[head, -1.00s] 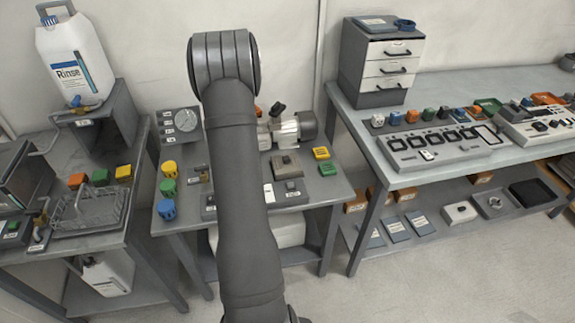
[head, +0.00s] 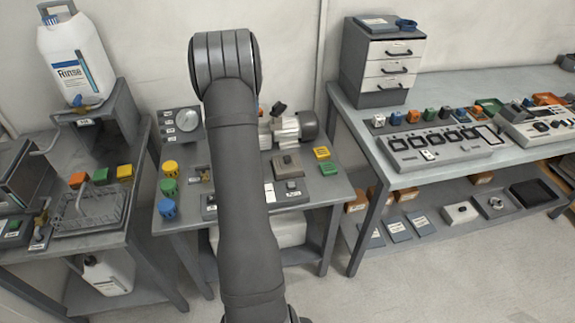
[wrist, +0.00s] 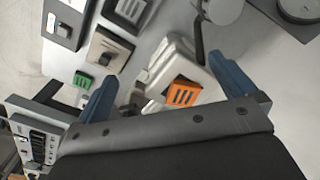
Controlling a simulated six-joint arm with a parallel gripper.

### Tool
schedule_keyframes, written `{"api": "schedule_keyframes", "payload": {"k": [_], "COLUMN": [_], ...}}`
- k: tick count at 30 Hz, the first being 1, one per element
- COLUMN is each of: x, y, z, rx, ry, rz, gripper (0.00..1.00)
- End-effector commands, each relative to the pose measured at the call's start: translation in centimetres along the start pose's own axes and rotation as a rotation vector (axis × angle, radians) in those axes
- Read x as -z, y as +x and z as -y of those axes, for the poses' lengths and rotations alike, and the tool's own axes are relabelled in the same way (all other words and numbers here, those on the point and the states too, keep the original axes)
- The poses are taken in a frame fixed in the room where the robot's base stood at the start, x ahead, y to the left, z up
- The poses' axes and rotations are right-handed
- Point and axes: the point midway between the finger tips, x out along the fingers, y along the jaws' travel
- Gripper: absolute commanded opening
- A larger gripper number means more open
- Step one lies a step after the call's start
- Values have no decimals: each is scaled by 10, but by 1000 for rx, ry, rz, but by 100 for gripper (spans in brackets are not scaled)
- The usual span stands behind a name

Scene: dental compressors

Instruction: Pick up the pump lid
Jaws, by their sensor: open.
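I cannot tell for sure which thing is the pump lid. A silver motor-like pump (head: 287,131) stands at the back of the middle table, partly hidden by my arm. In front of it a beige-grey square piece with a dark raised block (head: 285,163) lies on the table. A similar piece (wrist: 111,50) shows left of my fingers in the wrist view. My gripper (wrist: 168,72) has its blue fingers wide apart with nothing held. An orange slotted block (wrist: 183,94) and a pale metal body (wrist: 178,65) appear between the fingers, beyond them. In the head view my arm hides my gripper.
Yellow (head: 321,153) and green (head: 328,168) blocks lie at the middle table's right edge. Several coloured caps, including a blue one (head: 167,208), stand at its left. A gauge panel (head: 182,122) is at the back. A wire basket (head: 90,213) sits on the left table.

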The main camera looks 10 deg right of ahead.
Motion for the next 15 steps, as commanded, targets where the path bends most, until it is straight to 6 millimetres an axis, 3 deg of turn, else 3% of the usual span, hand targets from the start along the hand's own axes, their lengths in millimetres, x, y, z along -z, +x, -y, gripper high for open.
{"api": "schedule_keyframes", "payload": {"k": [7,15], "x": [-1,-4], "y": [4,20], "z": [-9,-60], "rx": [-28,-142], "ry": [74,485], "rz": [-20,-178], "gripper": [100,100]}}
